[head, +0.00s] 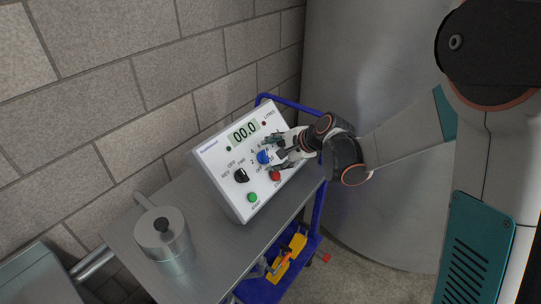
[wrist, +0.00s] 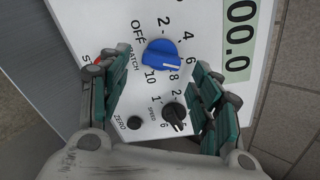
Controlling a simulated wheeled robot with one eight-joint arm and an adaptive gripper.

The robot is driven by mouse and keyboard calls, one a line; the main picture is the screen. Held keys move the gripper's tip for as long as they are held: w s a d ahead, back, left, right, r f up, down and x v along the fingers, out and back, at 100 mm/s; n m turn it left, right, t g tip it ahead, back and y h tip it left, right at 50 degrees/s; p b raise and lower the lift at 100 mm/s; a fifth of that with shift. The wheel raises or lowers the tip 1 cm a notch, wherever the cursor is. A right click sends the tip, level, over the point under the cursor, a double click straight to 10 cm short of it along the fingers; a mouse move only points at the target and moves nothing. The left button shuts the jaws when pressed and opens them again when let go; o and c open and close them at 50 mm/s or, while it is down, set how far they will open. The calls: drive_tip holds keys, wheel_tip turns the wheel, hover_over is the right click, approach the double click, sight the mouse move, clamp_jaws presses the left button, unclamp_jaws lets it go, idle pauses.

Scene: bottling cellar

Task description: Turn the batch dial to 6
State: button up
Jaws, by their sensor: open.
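The batch dial is a blue knob (wrist: 160,54) on the white control box. In the head view the blue knob (head: 264,157) sits mid-panel, partly behind my fingers. A pale line on the knob points right in the wrist view, toward the side with the 8; the exact number is unclear. OFF, 2, 8 and 10 are readable around it. My gripper (wrist: 160,85) is open, with one finger left of the knob and one right, both apart from it. In the head view my gripper (head: 276,152) is at the panel face.
A black speed knob (wrist: 174,113) and a black ZERO button (wrist: 134,122) lie between my fingers, near the blue knob. The display (head: 244,131) reads 00.0. A black knob (head: 241,175), red button (head: 275,175) and green button (head: 252,197) are close. A metal pot (head: 163,238) stands left on the cart.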

drive_tip(key=v, duration=0.9)
drive_tip(key=shift+s+d+r, duration=0.1)
drive_tip(key=shift+s+d, duration=0.05)
